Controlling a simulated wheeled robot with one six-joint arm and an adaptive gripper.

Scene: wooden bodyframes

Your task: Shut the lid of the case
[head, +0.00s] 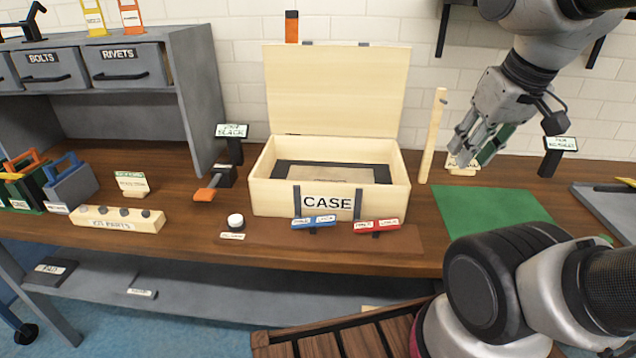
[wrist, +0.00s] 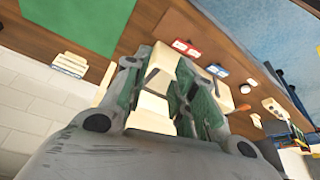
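The wooden case (head: 268,198) stands on the bench in the head view, labelled CASE on its front. Its lid (head: 334,92) is raised at the back edge, roughly upright, and the inside shows from above. My gripper (head: 479,150) hangs in the air to the right of the case, apart from the lid. In the wrist view my gripper (wrist: 158,66) has its two green-padded fingers spread, with pale wood of the case showing between and behind them. Nothing is held. The fingers hide part of the case there.
A wooden post (head: 432,138) stands just right of the case. A green mat (head: 490,203) lies right of it. Blue (head: 313,222) and red (head: 376,226) labelled pieces are at the case's front. A grey drawer unit (head: 188,90) and a kit parts block (head: 117,219) are at left.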

